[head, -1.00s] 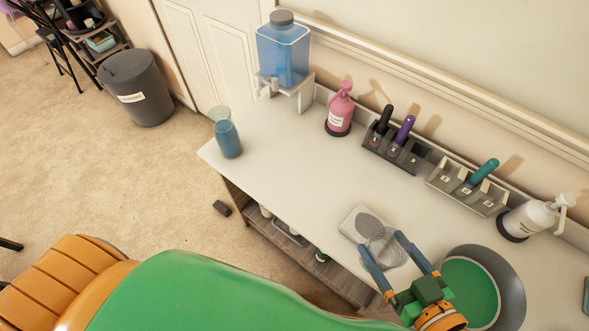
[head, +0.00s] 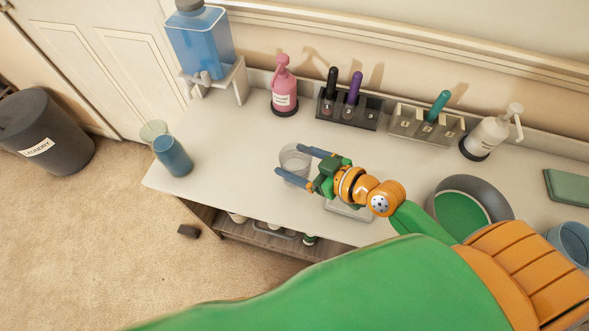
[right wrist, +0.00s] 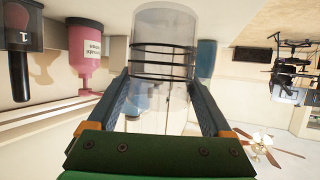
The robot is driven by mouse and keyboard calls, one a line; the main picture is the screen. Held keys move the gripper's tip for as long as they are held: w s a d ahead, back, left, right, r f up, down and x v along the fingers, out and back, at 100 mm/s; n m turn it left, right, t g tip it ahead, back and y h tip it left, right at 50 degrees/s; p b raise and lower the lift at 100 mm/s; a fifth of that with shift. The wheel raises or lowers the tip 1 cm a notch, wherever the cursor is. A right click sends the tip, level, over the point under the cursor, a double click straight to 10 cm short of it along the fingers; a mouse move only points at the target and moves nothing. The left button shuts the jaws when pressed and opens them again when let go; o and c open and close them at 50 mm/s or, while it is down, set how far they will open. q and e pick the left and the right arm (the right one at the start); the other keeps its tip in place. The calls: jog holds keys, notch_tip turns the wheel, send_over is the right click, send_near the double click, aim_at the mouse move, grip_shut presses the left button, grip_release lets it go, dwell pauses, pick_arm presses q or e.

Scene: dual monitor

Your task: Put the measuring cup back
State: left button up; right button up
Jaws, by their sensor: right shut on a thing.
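The measuring cup (head: 296,156) is a clear cylinder. Black lines ring it in the right wrist view (right wrist: 165,40). My right gripper (head: 300,165) is shut on it, with one blue finger on each side. The cup is over the middle of the white desk (head: 235,150); I cannot tell its exact height above the surface. My left gripper is not in view.
Along the wall are a water dispenser (head: 200,45), pink bottle (head: 284,90), two slotted holders (head: 347,112) (head: 425,125) and white bottle (head: 488,134).

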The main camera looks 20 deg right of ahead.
aim_at(287, 164)
jog(key=f, duration=0.2)
jog(key=f+b, duration=0.1)
jog(key=f, duration=0.1)
jog(key=shift+w, duration=0.35)
jog(key=shift+f, duration=0.2)
jog(key=o, duration=1.6)
jog(key=shift+r, duration=0.1)
jog(key=shift+c, duration=0.2)
jog(key=shift+r, duration=0.15)
jog(key=b+v, duration=0.1)
jog(key=v, duration=0.9)
jog(key=shift+s+d, duration=0.2)
jog(key=shift+s, duration=0.05)
jog(key=shift+s+d+r, duration=0.25)
jog(key=shift+s+r, duration=0.15)
jog(key=shift+s, duration=0.15)
